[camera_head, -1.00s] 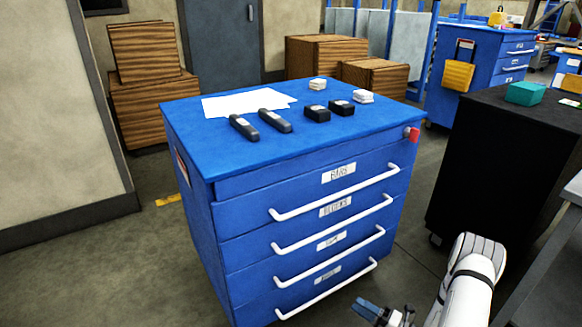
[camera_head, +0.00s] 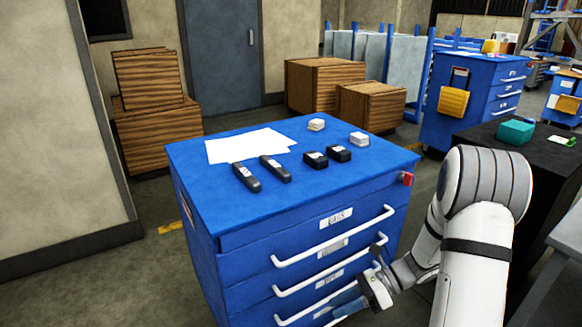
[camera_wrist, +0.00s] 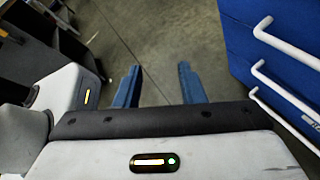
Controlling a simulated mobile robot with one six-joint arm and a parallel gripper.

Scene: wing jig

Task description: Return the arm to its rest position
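My gripper (camera_head: 350,308) is at the lower right in the head view, in front of the lower drawers of the blue cabinet (camera_head: 220,285). Its two blue fingers also show in the wrist view (camera_wrist: 158,86). They stand apart with only bare floor between them, so the gripper is open and empty. My white arm rises at the right of the head view and hides part of the cabinet's right side. In the wrist view the cabinet's drawer handles (camera_wrist: 285,45) lie to the right of the fingers.
Papers (camera_head: 240,146), two dark bars (camera_head: 246,177), two black boxes (camera_head: 316,160) and two small white stacks (camera_head: 316,124) lie on the cabinet top. A black table (camera_head: 487,135) with a teal box (camera_head: 515,131) stands at right. Wooden crates (camera_head: 325,85) stand behind. Floor at left is clear.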

